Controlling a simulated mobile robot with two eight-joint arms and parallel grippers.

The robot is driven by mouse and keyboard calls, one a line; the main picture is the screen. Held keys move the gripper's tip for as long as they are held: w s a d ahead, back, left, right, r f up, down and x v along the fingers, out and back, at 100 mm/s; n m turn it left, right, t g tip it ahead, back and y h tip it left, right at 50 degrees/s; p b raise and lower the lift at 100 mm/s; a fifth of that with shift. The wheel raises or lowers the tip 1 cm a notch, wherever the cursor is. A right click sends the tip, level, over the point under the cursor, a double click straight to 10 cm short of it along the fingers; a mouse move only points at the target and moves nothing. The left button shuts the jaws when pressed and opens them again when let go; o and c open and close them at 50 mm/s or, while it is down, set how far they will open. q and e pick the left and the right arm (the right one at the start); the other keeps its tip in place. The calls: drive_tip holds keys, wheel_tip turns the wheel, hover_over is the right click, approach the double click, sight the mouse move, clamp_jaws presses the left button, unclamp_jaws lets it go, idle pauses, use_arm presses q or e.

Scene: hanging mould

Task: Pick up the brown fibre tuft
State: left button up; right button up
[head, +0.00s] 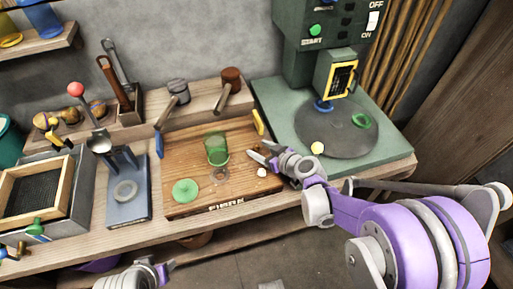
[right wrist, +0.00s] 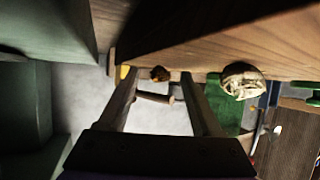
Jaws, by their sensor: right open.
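A small dark brown lump (right wrist: 160,74), which looks like the brown fibre tuft, rests on the wooden surface in the right wrist view. It appears between the two fingers of my right gripper (right wrist: 160,80), beyond their tips; I cannot tell the gap. I cannot make the tuft out in the head view, where the gripper may hide it. There my right gripper (head: 261,155) is open, low over the right side of the wooden board (head: 180,146). Part of my left gripper (head: 160,272) shows at the bottom edge; its jaw state is unclear.
A pale round lump (head: 262,172) lies beside my right gripper; it also shows in the right wrist view (right wrist: 241,78). A green cup (head: 217,150) and green disc (head: 185,190) are on the board. A green machine (head: 285,95) stands right; a mallet (head: 230,78) is behind.

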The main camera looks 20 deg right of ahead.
clamp_jaws()
idle(0.3)
wheel_tip(320, 180, up, 10)
drive_tip(key=p, duration=0.3)
drive_tip(key=shift+r, duration=0.1)
